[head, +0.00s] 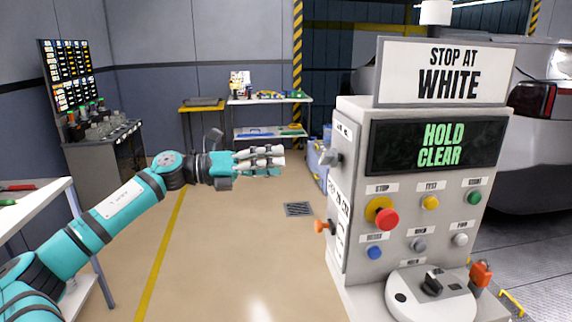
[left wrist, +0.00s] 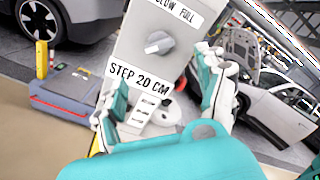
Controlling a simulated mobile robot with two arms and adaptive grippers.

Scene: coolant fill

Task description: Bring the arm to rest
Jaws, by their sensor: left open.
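My left arm reaches in from the left in the head view. Its gripper (head: 262,161) is open and empty, held in the air left of the grey control console (head: 353,120), apart from it. In the left wrist view the two fingers (left wrist: 165,100) stand spread, with the console's side behind the gap. That side carries a grey knob (left wrist: 158,43) and a label reading STEP 20 CM (left wrist: 140,76). The console screen (head: 440,145) reads HOLD CLEAR, below a sign (head: 447,72) reading STOP AT WHITE. My right gripper is not in view.
An orange knob (head: 323,227) juts from the console's left side. A white table (head: 35,205) stands at the left edge. A silver car (head: 535,120) is behind the console. The floor (head: 225,265) between table and console is clear except for a drain grate (head: 298,209).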

